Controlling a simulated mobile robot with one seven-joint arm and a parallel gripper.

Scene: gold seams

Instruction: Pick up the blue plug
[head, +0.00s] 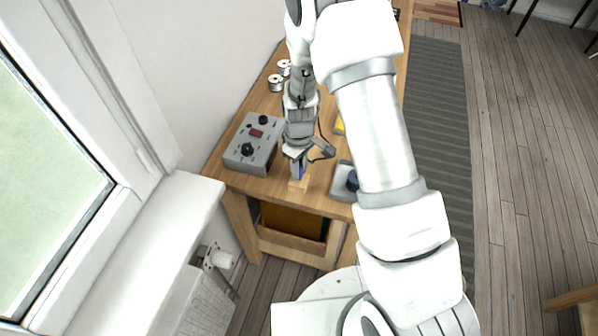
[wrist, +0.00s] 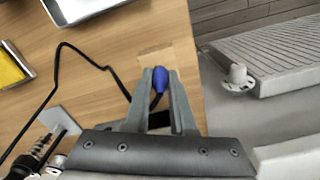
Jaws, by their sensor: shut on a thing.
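The blue plug (wrist: 161,78) sits between the fingertips of my gripper (wrist: 160,82) in the wrist view. My gripper is shut on it. In the head view my gripper (head: 298,164) points down near the workbench's front edge, with a small bit of the blue plug (head: 302,173) showing by the fingers. A pale wooden block (head: 298,186) lies just below the fingertips; it also shows in the wrist view (wrist: 155,57). I cannot tell whether the plug touches the block. The fingers partly hide the plug.
A grey box with knobs (head: 252,145) stands left of my gripper on the wooden workbench (head: 228,178). Two spools (head: 276,83) are farther back. A black cable (wrist: 84,55) crosses the bench. A yellow item (wrist: 9,69) lies at the wrist view's left. A ribbed radiator (wrist: 262,55) is beyond the edge.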

